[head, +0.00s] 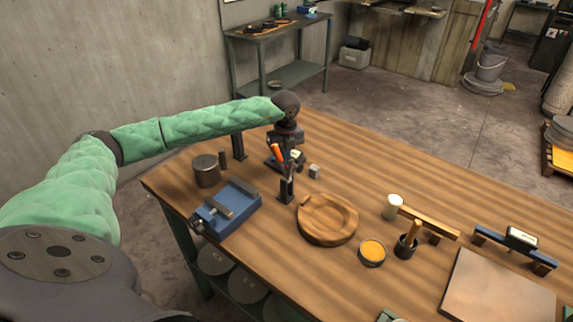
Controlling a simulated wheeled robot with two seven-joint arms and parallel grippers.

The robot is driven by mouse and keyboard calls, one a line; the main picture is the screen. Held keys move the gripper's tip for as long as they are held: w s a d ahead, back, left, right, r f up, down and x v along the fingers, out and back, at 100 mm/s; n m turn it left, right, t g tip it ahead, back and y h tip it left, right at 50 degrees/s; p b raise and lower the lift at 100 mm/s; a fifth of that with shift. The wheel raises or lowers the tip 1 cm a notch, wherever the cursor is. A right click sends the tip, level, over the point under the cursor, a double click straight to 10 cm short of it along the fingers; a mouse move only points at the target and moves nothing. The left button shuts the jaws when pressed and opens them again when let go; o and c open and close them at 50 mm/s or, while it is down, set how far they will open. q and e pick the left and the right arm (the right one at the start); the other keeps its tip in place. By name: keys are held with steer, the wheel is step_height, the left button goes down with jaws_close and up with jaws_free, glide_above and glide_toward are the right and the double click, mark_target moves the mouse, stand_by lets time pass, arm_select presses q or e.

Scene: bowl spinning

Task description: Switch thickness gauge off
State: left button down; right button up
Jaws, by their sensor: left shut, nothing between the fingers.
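My left arm reaches across the table's far left, and my left gripper (287,192) points down, shut and empty, just behind the wooden bowl. A small dark device with an orange part (277,153) and a pale face (297,156) is right behind the gripper and partly hidden by it. It may be the thickness gauge; I cannot make out its switch or whether it is on. Another device with a pale display (522,238) sits on a blue bar at the right. My right gripper is not in view.
The wooden bowl (327,232) lies in front of the gripper. A blue vise (240,196) and a dark metal cylinder (206,171) stand to its left, with a small grey cube (314,171) to its right. The table's back right is clear.

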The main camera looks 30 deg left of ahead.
arm_select(q)
steer(key=shift+f, duration=0.2)
steer(key=shift+r, duration=0.15)
steer(key=shift+r+p, duration=1.05)
steer(key=shift+r, duration=2.35)
steer(key=shift+r, duration=0.1)
